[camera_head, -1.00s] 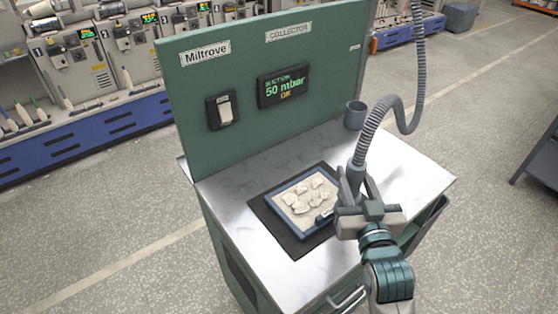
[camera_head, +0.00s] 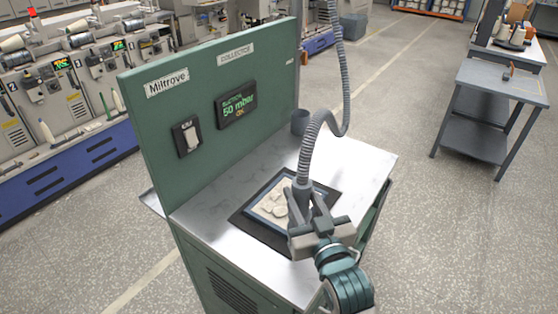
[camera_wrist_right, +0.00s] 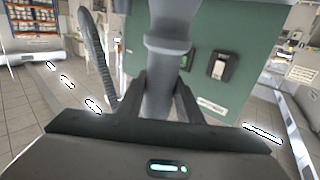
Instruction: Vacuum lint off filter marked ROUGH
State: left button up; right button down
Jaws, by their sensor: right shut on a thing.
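A blue-framed filter (camera_head: 264,189) with pale lint clumps (camera_head: 274,205) lies on a dark mat (camera_head: 241,224) on the metal worktop. My right gripper (camera_head: 303,207) is shut on the grey vacuum nozzle (camera_head: 304,180), which is upright; the nozzle also shows between the fingers in the right wrist view (camera_wrist_right: 166,65). A ribbed hose (camera_head: 322,122) rises from it. Nozzle and gripper hide the filter's right and near parts; I cannot read any marking on it. Whether the nozzle tip touches the lint cannot be told. My left gripper is not in view.
A green panel (camera_head: 150,140) stands behind the worktop (camera_head: 205,208), with a switch (camera_head: 187,137) and a display (camera_head: 237,106) reading 50 mbar. A grey cup (camera_head: 299,122) stands at the back. A grey cart (camera_head: 500,82) stands farther right, with open floor between.

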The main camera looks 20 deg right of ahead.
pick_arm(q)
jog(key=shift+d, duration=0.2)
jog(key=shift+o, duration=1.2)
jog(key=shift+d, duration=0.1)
pick_arm(e)
jog(key=shift+d, duration=0.1)
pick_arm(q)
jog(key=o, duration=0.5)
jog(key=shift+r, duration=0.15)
pick_arm(e)
jog(key=shift+w+r, duration=0.1)
pick_arm(q)
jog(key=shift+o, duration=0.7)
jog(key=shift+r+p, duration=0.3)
jog(key=shift+p, duration=0.1)
pick_arm(e)
jog(key=shift+w+r, duration=0.15)
jog(key=shift+w, duration=0.1)
pick_arm(q)
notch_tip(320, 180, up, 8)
jog(key=p, duration=0.8)
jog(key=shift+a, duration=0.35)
pick_arm(e)
jog(key=w+a+r, duration=0.1)
jog(key=w+r, duration=0.1)
jog(key=w, duration=0.8)
jog(key=shift+w+a+h, duration=0.2)
jog(key=shift+w+h, duration=0.05)
jog(key=shift+h, duration=0.05)
